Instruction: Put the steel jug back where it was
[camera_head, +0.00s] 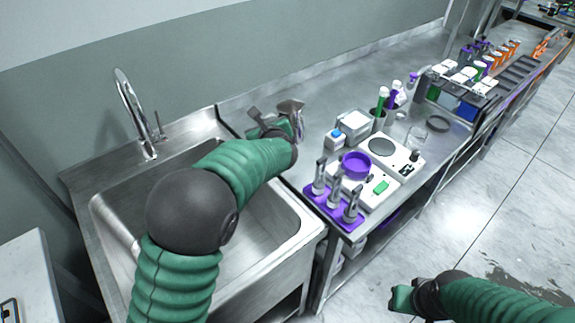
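A small shiny steel jug (293,107) shows at the end of my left arm, near the back corner where the sink meets the steel counter. My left gripper (270,119) is right at the jug and overlaps it in the picture. The gripper's own wrist hides its fingertips, so I cannot tell whether it is closed on the jug or whether the jug touches the counter. My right gripper (402,298) is low at the bottom right, over the floor and away from the counter. No object shows in it, and its finger opening is unclear.
The sink (112,222) with its tall faucet (130,112) lies under my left arm. On the counter are a purple rack with metal tools (335,211), a purple bowl (356,163), a scale (383,147), a white box (354,125) and a bottle rack (462,100). The counter's back strip is clear.

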